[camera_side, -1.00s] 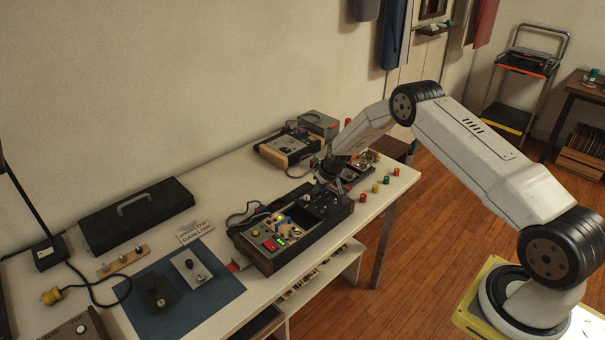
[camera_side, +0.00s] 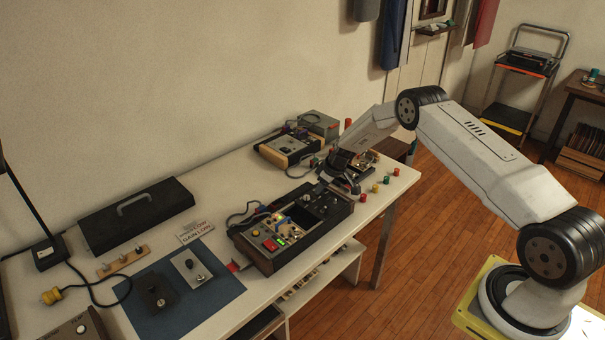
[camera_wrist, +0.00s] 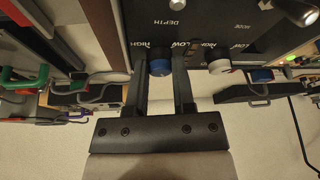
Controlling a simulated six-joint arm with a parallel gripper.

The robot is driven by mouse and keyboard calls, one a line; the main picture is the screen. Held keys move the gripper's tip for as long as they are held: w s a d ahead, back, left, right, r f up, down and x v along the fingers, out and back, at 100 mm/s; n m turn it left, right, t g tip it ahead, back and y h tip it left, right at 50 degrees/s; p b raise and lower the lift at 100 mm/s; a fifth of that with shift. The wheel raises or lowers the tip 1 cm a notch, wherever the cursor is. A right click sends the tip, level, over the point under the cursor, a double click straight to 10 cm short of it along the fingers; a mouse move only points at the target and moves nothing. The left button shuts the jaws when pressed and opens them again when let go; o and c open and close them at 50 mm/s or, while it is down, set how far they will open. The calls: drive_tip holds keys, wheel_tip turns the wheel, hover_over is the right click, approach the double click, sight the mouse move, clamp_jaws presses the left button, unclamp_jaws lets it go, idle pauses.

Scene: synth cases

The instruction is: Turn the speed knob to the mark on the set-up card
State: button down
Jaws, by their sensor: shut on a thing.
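The panel face (camera_wrist: 205,28) bears the words DEPTH, LOW, HIGH and MODE; I cannot read a speed label, so I cannot tell which knob I hold. In the side view my gripper (camera_side: 328,176) is at the far right end of the dark console (camera_side: 265,262); its fingertips are too small to make out.
A cassette-like box (camera_side: 288,150) stands behind the console. Several small coloured caps (camera_side: 376,188) lie at right. A blue mat (camera_side: 215,290) with two small units is at left.

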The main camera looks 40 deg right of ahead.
drive_tip(key=n+y, duration=0.1)
drive_tip(key=n, duration=0.2)
drive_tip(key=n+g+y, duration=0.1)
drive_tip(key=n, duration=0.2)
drive_tip(key=shift+w+d, duration=0.15)
drive_tip(key=shift+n+g+y, duration=0.4)
drive_tip(key=shift+n+g, duration=0.4)
drive_tip(key=shift+n, duration=1)
drive_tip(key=shift+n+g, duration=0.5)
drive_tip(key=shift+n, duration=0.8)
drive_tip(key=c, duration=0.7)
unclamp_jaws()
drive_tip(key=shift+c, duration=0.2)
drive_tip(key=shift+w+d+r, duration=0.1)
drive_tip(key=shift+v, duration=3.75)
